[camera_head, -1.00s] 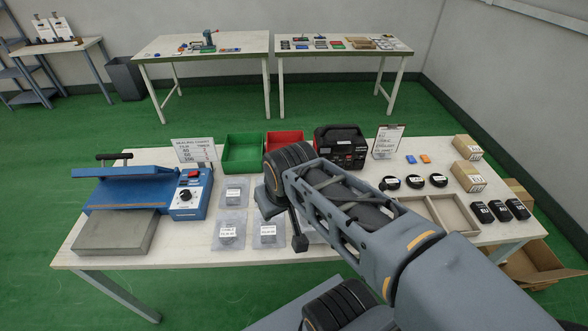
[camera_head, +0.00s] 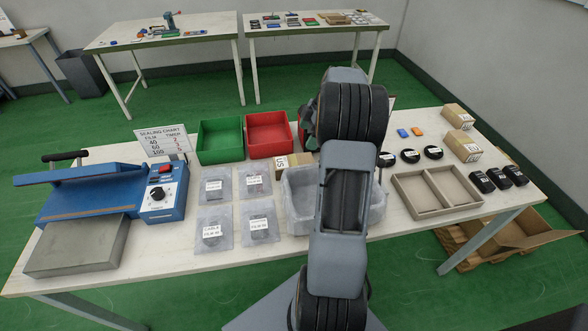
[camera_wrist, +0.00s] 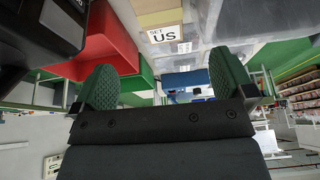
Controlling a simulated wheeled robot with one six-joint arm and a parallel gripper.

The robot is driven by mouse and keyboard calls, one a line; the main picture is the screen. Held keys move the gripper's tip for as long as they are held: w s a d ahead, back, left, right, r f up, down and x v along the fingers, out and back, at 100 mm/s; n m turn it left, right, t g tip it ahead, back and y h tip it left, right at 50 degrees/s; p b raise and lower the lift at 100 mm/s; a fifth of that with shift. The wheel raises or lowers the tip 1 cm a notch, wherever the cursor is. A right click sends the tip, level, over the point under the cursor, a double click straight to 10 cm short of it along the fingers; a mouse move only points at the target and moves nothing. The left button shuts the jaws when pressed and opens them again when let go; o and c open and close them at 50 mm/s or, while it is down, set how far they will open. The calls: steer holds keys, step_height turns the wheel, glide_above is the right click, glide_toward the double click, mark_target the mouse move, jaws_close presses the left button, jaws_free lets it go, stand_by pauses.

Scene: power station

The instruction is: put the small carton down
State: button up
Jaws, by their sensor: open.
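A small tan carton with a white "SET US" label (camera_wrist: 168,34) shows at the top middle of the wrist view. In the head view this carton (camera_head: 282,163) sits on the white table, in front of the red bin and at the back edge of the grey tray, partly hidden by my arm. My gripper (camera_wrist: 165,88) is open, with green ribbed pads spread wide and nothing between them. The carton is apart from the pads, beyond them in the wrist view. In the head view my arm hides most of the gripper.
A green bin (camera_head: 220,140) and red bin (camera_head: 268,134) stand at the back. The grey tray (camera_head: 297,205) is partly behind my arm. Bagged parts (camera_head: 212,230) lie left of it. A divided tray (camera_head: 437,190), black discs and two other cartons (camera_head: 459,116) are at right.

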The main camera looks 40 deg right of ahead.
mark_target(294, 160)
steer(key=p+x, duration=0.1)
steer(key=x, duration=1.2)
steer(key=shift+f, duration=0.2)
steer(key=shift+c, duration=0.4)
steer(key=c, duration=1)
steer(key=shift+c, duration=0.9)
steer(key=shift+r, duration=0.2)
